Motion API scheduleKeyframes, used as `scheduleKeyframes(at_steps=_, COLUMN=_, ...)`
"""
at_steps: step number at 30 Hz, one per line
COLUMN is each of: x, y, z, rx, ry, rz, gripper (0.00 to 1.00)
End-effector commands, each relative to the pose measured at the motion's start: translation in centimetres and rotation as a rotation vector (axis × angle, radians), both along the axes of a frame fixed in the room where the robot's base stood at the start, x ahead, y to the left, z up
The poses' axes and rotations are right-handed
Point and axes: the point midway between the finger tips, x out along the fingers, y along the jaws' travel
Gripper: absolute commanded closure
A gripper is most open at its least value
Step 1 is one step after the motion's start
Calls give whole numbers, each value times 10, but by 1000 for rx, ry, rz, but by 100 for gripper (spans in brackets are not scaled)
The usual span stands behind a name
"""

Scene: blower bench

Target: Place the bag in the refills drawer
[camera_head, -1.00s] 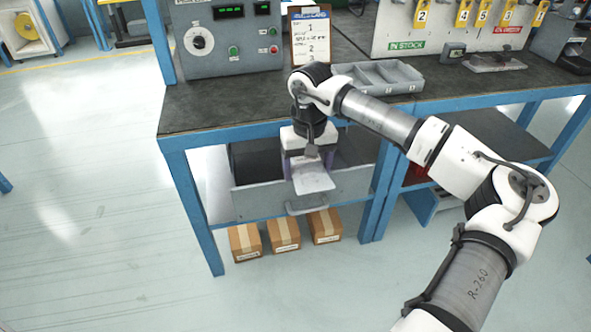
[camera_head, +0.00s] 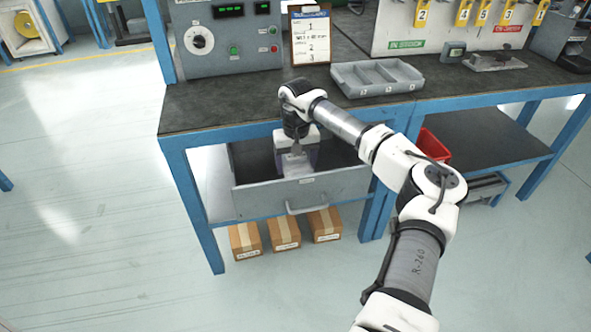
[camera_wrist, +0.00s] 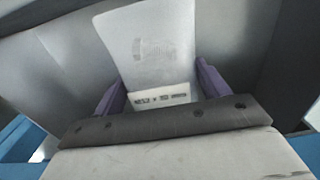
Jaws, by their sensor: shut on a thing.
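The bag (camera_head: 297,165) is pale and translucent, with a white printed label that shows in the wrist view (camera_wrist: 155,60). My gripper (camera_head: 297,152) is shut on it, with a purple finger on each side of the bag. In the head view the gripper and bag are at the open drawer (camera_head: 335,187), a grey drawer under the bench, just behind its front panel. The bag's lower part is hidden by the drawer front, so I cannot tell whether it touches the drawer floor.
The bench top (camera_head: 230,105) overhangs the back of the drawer. A grey divided tray (camera_head: 375,78) and a clipboard (camera_head: 310,35) are on the bench. Several cardboard boxes (camera_head: 284,233) stand on the floor below the drawer. A red bin (camera_head: 434,147) is on the lower right shelf.

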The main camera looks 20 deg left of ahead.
Motion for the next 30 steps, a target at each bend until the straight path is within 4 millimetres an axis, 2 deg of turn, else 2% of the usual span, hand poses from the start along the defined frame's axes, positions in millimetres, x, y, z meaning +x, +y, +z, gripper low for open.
scheduleKeyframes(at_steps=7, x=-1, y=0, z=-29, rx=1, ry=3, rz=0, gripper=67)
scheduleKeyframes(at_steps=11, x=6, y=5, z=-34, rx=1, ry=-1, rz=1, gripper=67)
scheduleKeyframes(at_steps=19, x=6, y=5, z=-36, rx=1, ry=-1, rz=1, gripper=67)
scheduleKeyframes(at_steps=20, x=6, y=4, z=-36, rx=0, ry=0, rz=1, gripper=23)
scheduleKeyframes(at_steps=24, x=6, y=4, z=-36, rx=0, ry=0, rz=1, gripper=5)
scheduleKeyframes(at_steps=30, x=6, y=4, z=-36, rx=-1, ry=1, rz=1, gripper=4)
